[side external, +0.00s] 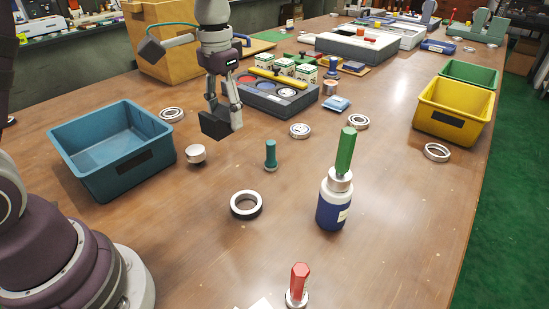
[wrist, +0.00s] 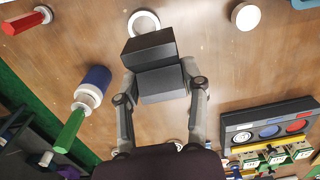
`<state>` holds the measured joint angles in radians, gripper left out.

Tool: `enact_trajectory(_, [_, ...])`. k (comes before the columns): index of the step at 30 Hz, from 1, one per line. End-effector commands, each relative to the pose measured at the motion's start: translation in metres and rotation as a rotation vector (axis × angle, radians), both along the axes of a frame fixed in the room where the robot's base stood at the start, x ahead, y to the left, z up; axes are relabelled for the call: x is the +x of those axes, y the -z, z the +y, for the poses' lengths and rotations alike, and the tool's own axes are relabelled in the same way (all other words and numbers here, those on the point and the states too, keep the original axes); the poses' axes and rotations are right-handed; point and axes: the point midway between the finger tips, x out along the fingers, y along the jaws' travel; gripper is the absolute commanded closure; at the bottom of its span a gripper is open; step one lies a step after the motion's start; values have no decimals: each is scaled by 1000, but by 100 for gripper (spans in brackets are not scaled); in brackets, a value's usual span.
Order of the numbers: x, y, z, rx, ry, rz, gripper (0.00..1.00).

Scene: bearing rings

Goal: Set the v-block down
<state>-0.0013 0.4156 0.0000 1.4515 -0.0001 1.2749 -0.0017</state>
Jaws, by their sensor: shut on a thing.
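The v-block (side external: 213,125) is a dark grey, blocky piece. My gripper (side external: 224,116) is shut on it, with one finger on either side. In the wrist view the v-block (wrist: 156,66) sits between the fingertips of my gripper (wrist: 160,80). It appears to be held above the wooden table (side external: 330,262), to the right of the teal bin; the exact gap beneath it is hard to tell. The v-block's underside is hidden in the wrist view.
A dark tray (side external: 268,98) is behind. A blue bottle (side external: 333,205) with a green handle stands front right. Bare table lies between these things.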

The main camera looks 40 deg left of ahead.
Motion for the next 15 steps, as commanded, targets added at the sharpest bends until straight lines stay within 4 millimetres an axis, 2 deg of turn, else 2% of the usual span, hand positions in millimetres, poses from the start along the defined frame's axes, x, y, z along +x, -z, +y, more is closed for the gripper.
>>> enact_trajectory(5, [-2, 2, -6, 0, 48, 1, 98])
enact_trajectory(8, [-9, 9, -23, -1, 190, 1, 98])
enact_trajectory(11, [-23, 21, -49, -2, 424, 2, 98])
enact_trajectory(15, [-55, 40, -85, -3, 830, 3, 98])
